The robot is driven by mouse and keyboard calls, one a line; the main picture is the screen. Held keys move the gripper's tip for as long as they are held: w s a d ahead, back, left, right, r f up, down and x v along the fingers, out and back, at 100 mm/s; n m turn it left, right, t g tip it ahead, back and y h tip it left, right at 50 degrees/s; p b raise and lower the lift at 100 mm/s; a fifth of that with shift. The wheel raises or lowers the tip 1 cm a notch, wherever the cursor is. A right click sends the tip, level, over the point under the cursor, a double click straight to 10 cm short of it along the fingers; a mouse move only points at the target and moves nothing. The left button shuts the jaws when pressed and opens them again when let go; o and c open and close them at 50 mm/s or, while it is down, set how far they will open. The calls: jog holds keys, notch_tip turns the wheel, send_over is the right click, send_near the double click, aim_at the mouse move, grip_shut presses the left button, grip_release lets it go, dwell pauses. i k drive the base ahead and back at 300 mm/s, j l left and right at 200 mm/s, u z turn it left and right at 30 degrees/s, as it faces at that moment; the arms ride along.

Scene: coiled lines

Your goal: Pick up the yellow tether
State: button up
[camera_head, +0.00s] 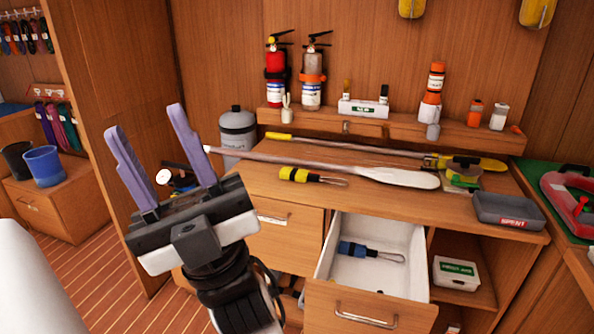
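The yellow tether (298,175) lies on the wooden countertop (262,188), left of the middle. It has a yellow and black body and a thin metal loop pointing right. My gripper (145,120) is at the left of the view, pointing up, with its two purple fingers spread apart and nothing between them. It is left of the tether and apart from it. No part of the tether appears hidden.
An open drawer (418,262) below the counter holds a similar blue item (358,250). A white-bladed paddle (395,177) lies just behind the tether. Fire extinguishers (276,75) stand at the back. Counter right of the tether's loop is partly clear.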

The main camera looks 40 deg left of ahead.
aim_at(296, 174)
jog(key=i+j+z, duration=0.25)
jog(key=j, duration=1.85)
jog(key=j+z, duration=0.25)
jog(key=j, duration=1.9)
jog(key=i, duration=0.55)
